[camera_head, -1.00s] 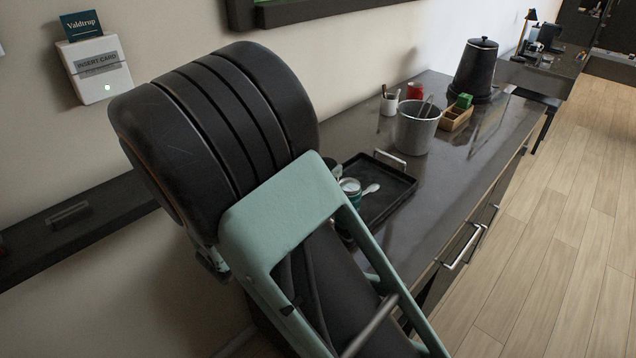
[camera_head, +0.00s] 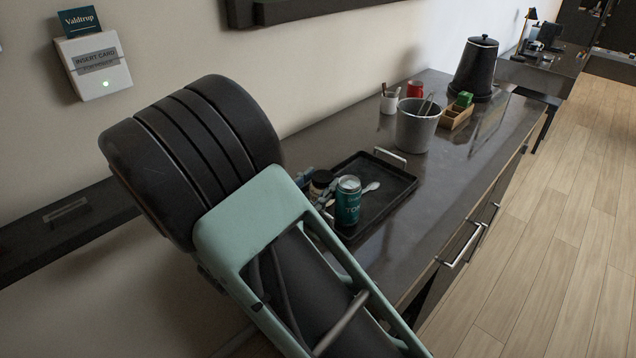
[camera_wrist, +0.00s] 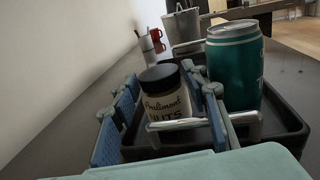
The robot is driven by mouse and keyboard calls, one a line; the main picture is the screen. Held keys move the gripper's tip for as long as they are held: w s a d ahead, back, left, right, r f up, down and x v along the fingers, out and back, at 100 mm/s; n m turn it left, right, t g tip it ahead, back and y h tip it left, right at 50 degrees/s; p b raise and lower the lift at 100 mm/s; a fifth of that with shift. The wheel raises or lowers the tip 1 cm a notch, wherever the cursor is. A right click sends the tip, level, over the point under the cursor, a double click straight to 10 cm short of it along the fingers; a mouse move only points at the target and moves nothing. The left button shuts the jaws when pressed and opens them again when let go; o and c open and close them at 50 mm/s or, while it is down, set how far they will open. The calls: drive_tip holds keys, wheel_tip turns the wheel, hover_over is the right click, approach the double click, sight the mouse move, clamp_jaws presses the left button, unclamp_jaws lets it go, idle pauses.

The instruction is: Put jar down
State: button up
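The jar (camera_wrist: 166,104), cream with a black lid and a label reading "Pralimont NUTS", stands upright at the near end of the black tray (camera_head: 385,200). It also shows in the head view (camera_head: 320,182), partly covered by a finger. My gripper (camera_wrist: 165,108) has one blue-padded finger on each side of the jar; narrow gaps seem to show beside it, so the fingers look open around it. The tray's near metal handle (camera_wrist: 180,124) crosses in front of the jar's base, hiding where it meets the tray.
A teal can (camera_head: 347,203) stands on the tray close to the jar, just right of my right finger in the wrist view (camera_wrist: 234,70). A spoon (camera_head: 370,188) lies on the tray. A grey bucket (camera_head: 417,128), wooden box (camera_head: 456,119) and black urn (camera_head: 475,70) stand farther back.

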drive_tip(key=shift+r, duration=0.2)
drive_tip(key=v, duration=1.2)
